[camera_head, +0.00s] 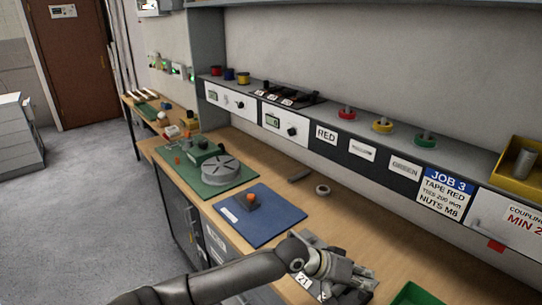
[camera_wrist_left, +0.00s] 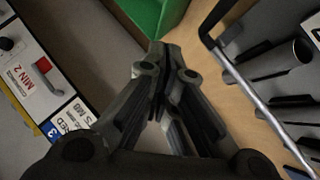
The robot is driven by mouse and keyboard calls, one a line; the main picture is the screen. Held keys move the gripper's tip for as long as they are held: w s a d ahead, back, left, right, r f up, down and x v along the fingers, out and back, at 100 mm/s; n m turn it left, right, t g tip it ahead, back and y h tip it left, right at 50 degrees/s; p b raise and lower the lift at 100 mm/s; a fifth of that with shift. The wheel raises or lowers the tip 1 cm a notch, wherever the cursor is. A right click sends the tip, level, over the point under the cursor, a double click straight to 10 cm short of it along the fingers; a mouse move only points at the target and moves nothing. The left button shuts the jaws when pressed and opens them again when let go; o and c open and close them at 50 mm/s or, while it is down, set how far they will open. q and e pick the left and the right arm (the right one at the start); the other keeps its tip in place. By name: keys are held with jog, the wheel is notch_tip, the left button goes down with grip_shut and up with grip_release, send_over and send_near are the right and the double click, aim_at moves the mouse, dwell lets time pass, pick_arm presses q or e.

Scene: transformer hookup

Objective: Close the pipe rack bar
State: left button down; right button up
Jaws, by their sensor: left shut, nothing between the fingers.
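In the left wrist view the pipe rack (camera_wrist_left: 265,67) is a grey holder at the right, with dark slots and a grey pipe (camera_wrist_left: 292,52) lying in it. A thin bent metal bar (camera_wrist_left: 238,78) runs along the rack's near side; I cannot tell whether it is latched. My left gripper (camera_wrist_left: 163,52) is shut and empty, with its fingers to the left of the bar and apart from it in the picture. In the head view my left gripper (camera_head: 350,273) is above the bench's front part and hides much of the rack. My right gripper is not in view.
A green bin (camera_head: 415,294) stands right of my gripper and shows at the top of the wrist view (camera_wrist_left: 150,12). A blue mat (camera_head: 272,222) with an orange-topped part lies to the left. A tape roll (camera_head: 322,190) lies behind. Labelled panels line the back.

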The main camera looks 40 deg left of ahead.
pick_arm(q)
jog(key=shift+s+d+f+b, duration=0.15)
jog(key=shift+f+b, duration=0.15)
jog(key=shift+f, duration=0.75)
jog(key=shift+w+d+f+b, duration=0.1)
jog(key=shift+f+b, duration=0.15)
jog(key=shift+f, duration=0.75)
jog(key=shift+s+d+f+b, duration=0.15)
jog(key=shift+f+b, duration=0.15)
jog(key=shift+f, duration=0.75)
